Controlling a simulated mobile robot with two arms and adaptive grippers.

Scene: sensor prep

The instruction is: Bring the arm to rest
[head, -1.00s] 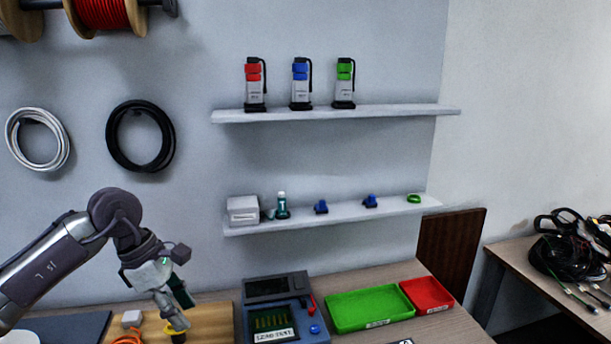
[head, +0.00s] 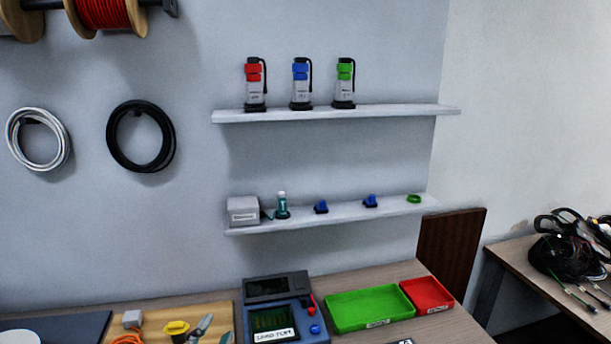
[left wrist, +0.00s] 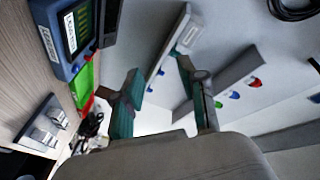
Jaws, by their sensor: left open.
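My left gripper (left wrist: 155,80) shows in the left wrist view with its two fingers spread apart and nothing between them. Behind the fingers in that view are the wall shelves, turned on their side. My right gripper is in no view.
The upper shelf (head: 340,113) bears three sensors. The lower shelf (head: 340,216) bears small parts.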

